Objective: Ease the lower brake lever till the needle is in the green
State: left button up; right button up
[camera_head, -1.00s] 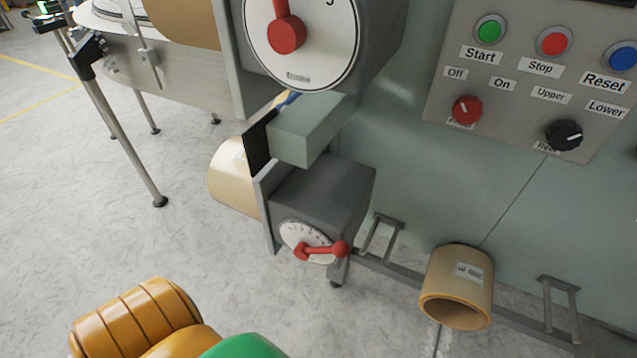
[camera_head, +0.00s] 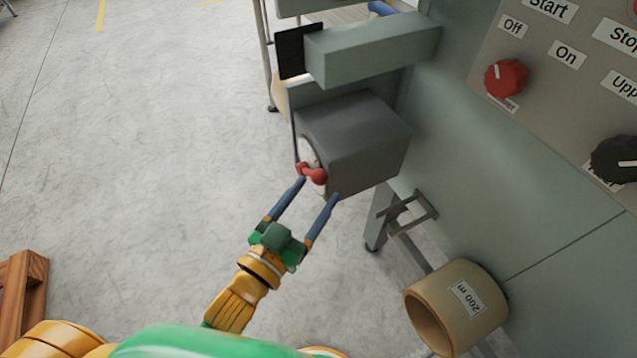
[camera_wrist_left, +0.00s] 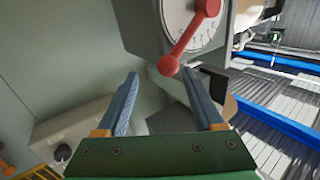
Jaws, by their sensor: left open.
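The lower brake lever (camera_head: 312,173) is red and sits on the front of a grey box (camera_head: 365,135) in the head view. It also shows in the left wrist view, with its round knob (camera_wrist_left: 168,65) at the end of a red arm over a white dial (camera_wrist_left: 178,15). My left gripper (camera_head: 319,188) is open, its two blue fingers pointing at the lever. In the wrist view the knob appears between the fingertips (camera_wrist_left: 160,73), with visible gaps, so the fingers are not closed on it. The dial is mostly hidden in the head view; I see no green zone.
A pale green block (camera_head: 370,48) juts out above the box. A cardboard roll (camera_head: 465,305) and a metal bracket (camera_head: 410,212) are at lower right. A control panel (camera_head: 560,90) with knobs is at right. The floor at left is open, with a wooden pallet (camera_head: 20,295) edge.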

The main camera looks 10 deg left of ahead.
aim_at(311, 174)
pick_arm(q)
jog(key=shift+w+d+f, duration=0.1)
jog(key=shift+w, duration=0.95)
jog(key=shift+w+a+f, duration=0.1)
jog(key=shift+w+a, duration=0.15)
jog(key=shift+a, duration=0.25)
jog(key=shift+s+d, duration=0.1)
jog(key=shift+d, duration=0.2)
jog(key=c, duration=0.6)
jog(key=shift+a, duration=0.1)
grip_shut()
jog(key=shift+f, duration=0.1)
